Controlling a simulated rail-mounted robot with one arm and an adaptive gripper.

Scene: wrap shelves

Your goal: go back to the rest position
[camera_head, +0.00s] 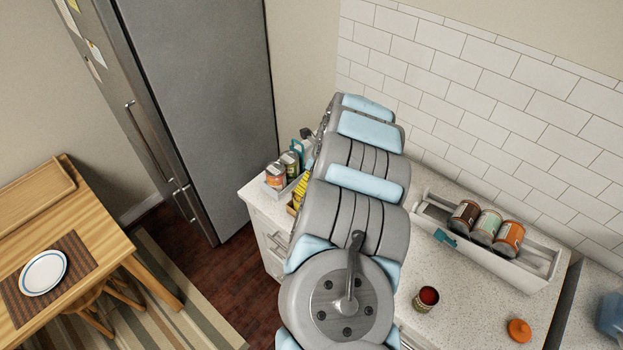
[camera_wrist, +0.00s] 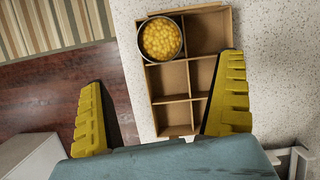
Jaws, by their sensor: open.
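My gripper (camera_wrist: 163,115) is open in the wrist view, its two yellow ridged fingers wide apart with nothing between them. Below it is a brown box with compartments (camera_wrist: 173,82) on the speckled counter. An open can of yellow food (camera_wrist: 160,39) stands in the upper left compartment, apart from the fingers; the other compartments in sight look empty. In the head view my arm covers the middle of the counter and hides my gripper and most of the box. A bit of yellow (camera_head: 303,188) shows beside the arm.
A grey bin (camera_head: 277,183) with cans stands left of my arm. An open red can (camera_head: 427,298) and an orange lid (camera_head: 519,329) are on the counter (camera_head: 465,310). A fridge (camera_head: 200,90) and wooden table (camera_head: 95,250) are left.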

